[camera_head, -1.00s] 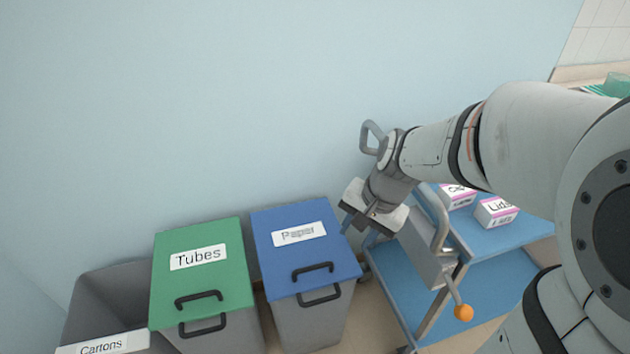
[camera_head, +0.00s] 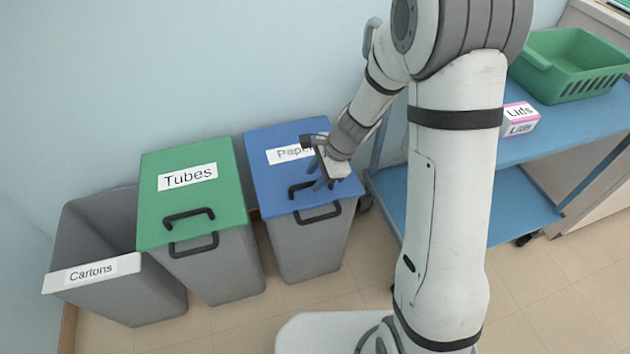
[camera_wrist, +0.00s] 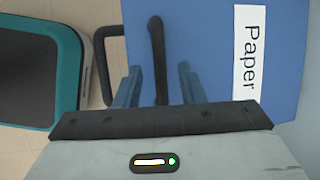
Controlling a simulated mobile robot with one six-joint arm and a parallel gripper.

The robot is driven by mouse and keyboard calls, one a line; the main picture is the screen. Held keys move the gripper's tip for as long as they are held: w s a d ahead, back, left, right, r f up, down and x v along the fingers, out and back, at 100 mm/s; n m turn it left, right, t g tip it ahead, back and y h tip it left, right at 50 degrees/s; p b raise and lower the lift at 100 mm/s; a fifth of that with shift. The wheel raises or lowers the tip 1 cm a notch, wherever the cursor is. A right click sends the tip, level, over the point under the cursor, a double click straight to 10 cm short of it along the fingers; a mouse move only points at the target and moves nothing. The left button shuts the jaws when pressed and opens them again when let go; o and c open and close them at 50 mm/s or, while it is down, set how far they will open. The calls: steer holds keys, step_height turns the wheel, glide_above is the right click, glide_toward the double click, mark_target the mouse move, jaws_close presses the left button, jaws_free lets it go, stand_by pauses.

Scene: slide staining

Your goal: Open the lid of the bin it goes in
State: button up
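The Paper bin has a blue lid (camera_head: 262,180) with a black handle (camera_head: 318,213), and the lid is shut. The Tubes bin has a green lid (camera_head: 190,205), also shut, with its own black handle (camera_head: 190,232). The Cartons bin (camera_head: 95,270) stands open at the left. My gripper (camera_head: 320,184) is over the front part of the blue lid. In the wrist view its two blue fingers (camera_wrist: 159,72) are apart, with the black lid handle (camera_wrist: 157,45) in the gap between them. I cannot tell whether they touch it. I see nothing held.
A blue cart (camera_head: 560,140) stands right of the bins, carrying a Lids box (camera_head: 519,119) and a green basket (camera_head: 570,65). The wall is close behind the bins. Tiled floor (camera_head: 270,315) is free in front of them.

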steer(key=shift+x, duration=0.85)
steer(key=shift+c, duration=0.6)
jaws_close()
